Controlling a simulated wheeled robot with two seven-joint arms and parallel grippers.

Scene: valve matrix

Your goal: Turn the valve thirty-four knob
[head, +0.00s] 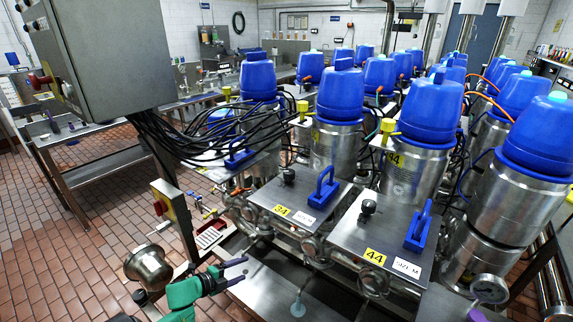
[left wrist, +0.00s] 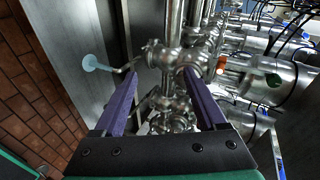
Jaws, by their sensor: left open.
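The yellow 34 label (head: 281,210) is on a flat steel plate (head: 300,188) in the middle of the head view. A small dark knob (head: 288,175) and an upright blue handle (head: 325,188) stand on that plate. My left gripper (head: 240,271) is open and empty, low and to the left of the plate, apart from it. In the left wrist view, its purple fingers (left wrist: 162,76) are spread, with steel pipe fittings (left wrist: 178,58) beyond them. A purple tip at the head view's bottom right may be my right gripper (head: 478,314); its jaw state is unclear.
A similar plate with a yellow 44 label (head: 375,257) and a blue handle (head: 418,228) is to the right. Blue-capped steel cylinders (head: 341,95) crowd behind. A grey box (head: 98,55) with hanging black cables is upper left. Tiled floor (head: 70,250) is open at left.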

